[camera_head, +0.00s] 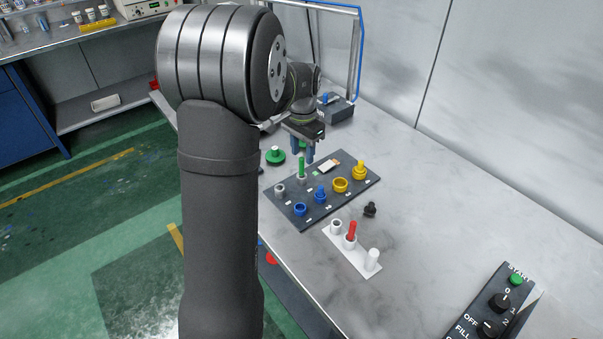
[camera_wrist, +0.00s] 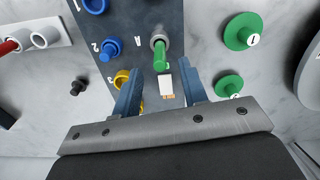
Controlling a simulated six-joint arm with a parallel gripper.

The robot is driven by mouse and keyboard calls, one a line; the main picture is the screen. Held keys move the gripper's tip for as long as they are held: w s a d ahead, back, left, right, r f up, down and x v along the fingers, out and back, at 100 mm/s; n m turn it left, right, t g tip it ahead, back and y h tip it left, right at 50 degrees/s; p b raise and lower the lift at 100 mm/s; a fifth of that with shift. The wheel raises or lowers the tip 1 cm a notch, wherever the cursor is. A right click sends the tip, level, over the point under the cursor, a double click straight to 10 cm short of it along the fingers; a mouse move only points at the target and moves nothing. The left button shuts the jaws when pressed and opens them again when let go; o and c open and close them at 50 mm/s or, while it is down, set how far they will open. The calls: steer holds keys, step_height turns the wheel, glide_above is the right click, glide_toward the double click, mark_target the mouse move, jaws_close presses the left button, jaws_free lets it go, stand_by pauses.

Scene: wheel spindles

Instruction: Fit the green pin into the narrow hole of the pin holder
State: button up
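The green pin (camera_head: 301,167) stands upright in a grey collar on the dark board, and it also shows in the wrist view (camera_wrist: 160,58). An empty-looking grey ring (camera_head: 280,189) sits next to it on the board. A white strip holder (camera_head: 360,251) lies in front with an open ring, a ring with a red pin (camera_head: 351,231) and a white peg. I cannot tell which of these is the named holder. My gripper (camera_head: 303,153) is above the board near the green pin. Its two blue fingers are apart with nothing held between them (camera_wrist: 160,92).
The board (camera_head: 285,204) carries blue and yellow rings and pegs and a small card (camera_wrist: 167,83). Green knobbed discs (camera_wrist: 243,31) lie beside it. A black knob (camera_head: 370,209) and a control panel (camera_head: 493,308) sit on the table.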

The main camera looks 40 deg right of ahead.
mark_target(301, 158)
step_height(301, 158, down, 5)
steer(key=shift+a+f, duration=0.1)
steer(key=shift+a, duration=0.05)
jaws_close()
stand_by(0.4)
